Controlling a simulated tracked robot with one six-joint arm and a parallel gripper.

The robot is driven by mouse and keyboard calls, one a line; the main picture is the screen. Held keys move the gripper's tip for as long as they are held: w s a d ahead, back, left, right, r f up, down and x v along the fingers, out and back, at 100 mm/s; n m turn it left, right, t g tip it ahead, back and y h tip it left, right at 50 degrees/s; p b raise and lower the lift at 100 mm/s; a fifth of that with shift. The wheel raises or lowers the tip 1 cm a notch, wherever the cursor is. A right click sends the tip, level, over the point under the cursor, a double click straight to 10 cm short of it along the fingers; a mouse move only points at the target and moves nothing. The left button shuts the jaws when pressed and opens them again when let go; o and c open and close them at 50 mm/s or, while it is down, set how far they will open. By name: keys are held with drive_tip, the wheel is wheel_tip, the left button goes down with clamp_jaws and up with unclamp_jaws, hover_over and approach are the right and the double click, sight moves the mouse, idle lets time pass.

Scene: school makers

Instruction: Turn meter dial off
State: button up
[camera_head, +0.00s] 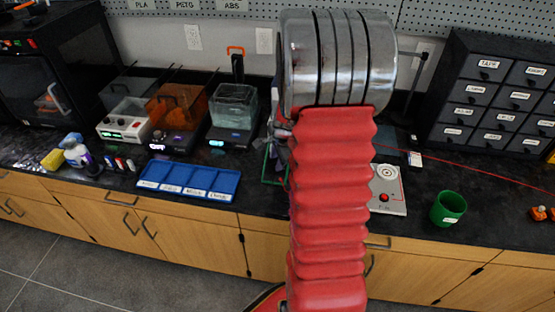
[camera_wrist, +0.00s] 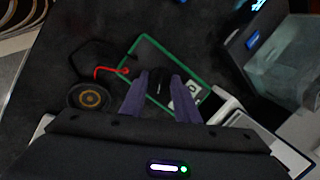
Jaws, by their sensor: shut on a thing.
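The green-edged meter (camera_wrist: 186,97) lies on the dark counter in the wrist view, with a pale display beside my right finger. Its black dial (camera_wrist: 160,79) is between the tips of my purple fingers. My gripper (camera_wrist: 159,82) points down at the meter face and is shut on the dial. The dial's pointer and marks are too dark and small to read.
A red lead (camera_wrist: 108,70) and a round black part with a gold centre (camera_wrist: 89,96) lie left of the meter. A blue tray (camera_head: 189,180) and bench devices stand left of my arm. A green cup (camera_head: 448,208) and labelled drawers (camera_head: 487,95) stand right.

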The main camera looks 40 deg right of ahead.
drive_tip(key=shift+n, duration=0.4)
drive_tip(key=n, duration=0.2)
drive_tip(key=n+g, duration=0.1)
drive_tip(key=n, duration=0.2)
drive_tip(key=shift+w+g, duration=0.2)
drive_tip(key=shift+g, duration=0.1)
drive_tip(key=n, duration=0.3)
drive_tip(key=n+g, duration=0.1)
drive_tip(key=n, duration=0.1)
drive_tip(key=shift+w+a+r+n, duration=0.1)
drive_tip(key=shift+w+n, duration=0.05)
drive_tip(key=shift+n, duration=0.25)
drive_tip(key=shift+h, duration=0.3)
drive_tip(key=o, duration=1)
drive_tip(key=shift+o, duration=0.2)
drive_tip(key=v, duration=1.3)
drive_tip(key=shift+r, duration=0.35)
